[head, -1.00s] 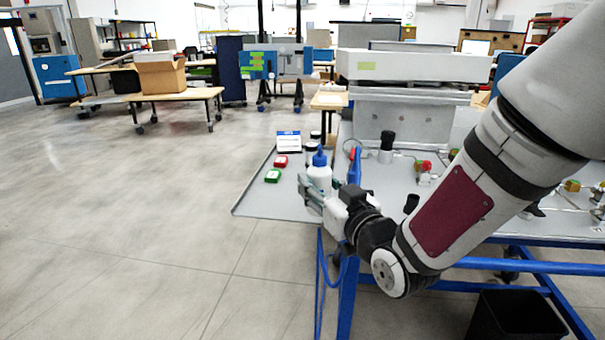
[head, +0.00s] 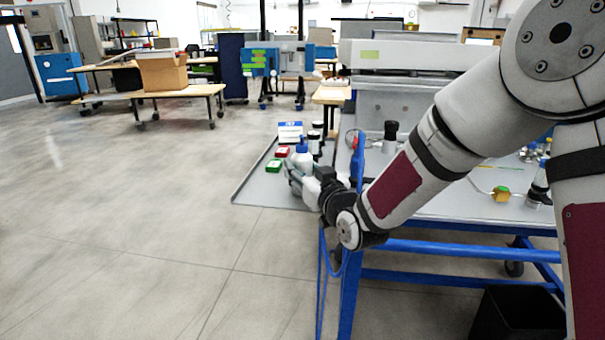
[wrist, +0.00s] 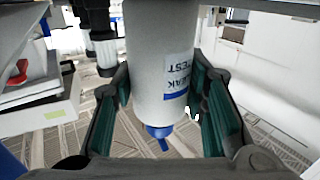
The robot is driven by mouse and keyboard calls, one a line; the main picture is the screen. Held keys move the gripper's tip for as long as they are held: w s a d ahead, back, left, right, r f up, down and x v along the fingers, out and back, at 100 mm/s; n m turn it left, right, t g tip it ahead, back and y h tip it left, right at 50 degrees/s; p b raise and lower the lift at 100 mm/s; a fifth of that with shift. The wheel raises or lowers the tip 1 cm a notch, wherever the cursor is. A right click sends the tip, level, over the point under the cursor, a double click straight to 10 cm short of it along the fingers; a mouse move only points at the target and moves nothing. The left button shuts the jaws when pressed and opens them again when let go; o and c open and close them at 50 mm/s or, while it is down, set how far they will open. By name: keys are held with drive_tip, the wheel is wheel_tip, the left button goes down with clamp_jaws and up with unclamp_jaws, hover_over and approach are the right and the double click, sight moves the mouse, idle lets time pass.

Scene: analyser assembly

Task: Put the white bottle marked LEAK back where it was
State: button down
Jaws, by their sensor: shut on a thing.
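The white bottle (head: 303,160) has a blue cap with a nozzle. In the head view it is over the grey tabletop's left end, right of the small red and green boxes. In the wrist view the bottle (wrist: 160,60) appears upside down, with its LEAK TEST label inverted and blue cap low. My gripper (head: 298,174) is shut on the bottle, with one finger on each side in the wrist view (wrist: 163,105). I cannot tell whether the bottle's base touches the tabletop. My fingers hide part of its lower body in the head view.
A red box (head: 282,152) and a green box (head: 273,166) lie left of the bottle. A blue-and-white box (head: 290,131) and dark-capped containers (head: 318,127) stand behind. A blue upright post (head: 357,165) is right of it. The tabletop's front-left corner (head: 245,196) is bare.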

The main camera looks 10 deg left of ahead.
drive_tip(key=shift+f, duration=0.1)
drive_tip(key=c, duration=1.3)
unclamp_jaws()
drive_tip(key=o, duration=0.3)
drive_tip(key=shift+r, duration=0.2)
drive_tip(key=p+v, duration=0.1)
drive_tip(key=v, duration=1.1)
drive_tip(key=shift+f+p, duration=0.1)
drive_tip(key=shift+p, duration=0.2)
